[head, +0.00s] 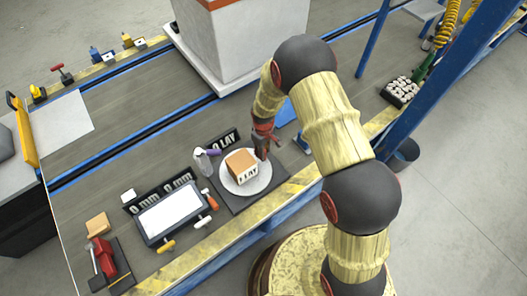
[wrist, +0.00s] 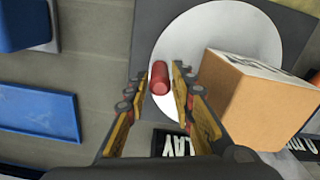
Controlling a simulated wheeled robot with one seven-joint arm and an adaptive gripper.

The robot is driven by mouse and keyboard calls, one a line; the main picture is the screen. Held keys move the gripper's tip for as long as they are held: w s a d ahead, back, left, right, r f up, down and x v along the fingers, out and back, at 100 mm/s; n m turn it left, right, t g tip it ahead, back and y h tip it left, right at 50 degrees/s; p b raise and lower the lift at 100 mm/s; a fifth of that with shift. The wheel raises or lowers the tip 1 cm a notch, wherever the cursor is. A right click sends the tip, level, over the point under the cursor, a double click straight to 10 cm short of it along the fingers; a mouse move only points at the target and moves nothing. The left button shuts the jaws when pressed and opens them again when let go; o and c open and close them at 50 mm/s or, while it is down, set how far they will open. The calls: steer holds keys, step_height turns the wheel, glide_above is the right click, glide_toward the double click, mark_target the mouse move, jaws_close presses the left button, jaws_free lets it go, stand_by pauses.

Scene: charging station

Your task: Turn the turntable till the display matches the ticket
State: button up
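The turntable, a white disc (head: 231,184) on a dark square base, stands near the table's front edge; it also shows in the wrist view (wrist: 190,40). A tan box (head: 240,162) with dark marks on its white side sits on it; it fills the right of the wrist view (wrist: 262,98). A red peg (wrist: 159,84) stands near the disc's rim. My gripper (wrist: 159,70) is open, one finger on each side of the peg, with gaps visible; in the head view it is over the disc's far right side (head: 262,151). I cannot tell which item is the ticket.
A dark plate with white lettering (head: 223,141) lies behind the turntable, beside a clear bottle (head: 202,163). A white-screened tablet (head: 170,213) and small tools lie left. A large pale block (head: 226,45) stands behind. A blue tray (wrist: 38,113) lies beside the turntable.

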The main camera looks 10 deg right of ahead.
jaws_close()
stand_by(0.3)
steer(key=shift+w+a+n, duration=0.1)
steer(key=shift+w+n, duration=0.05)
steer(key=shift+n, duration=0.15)
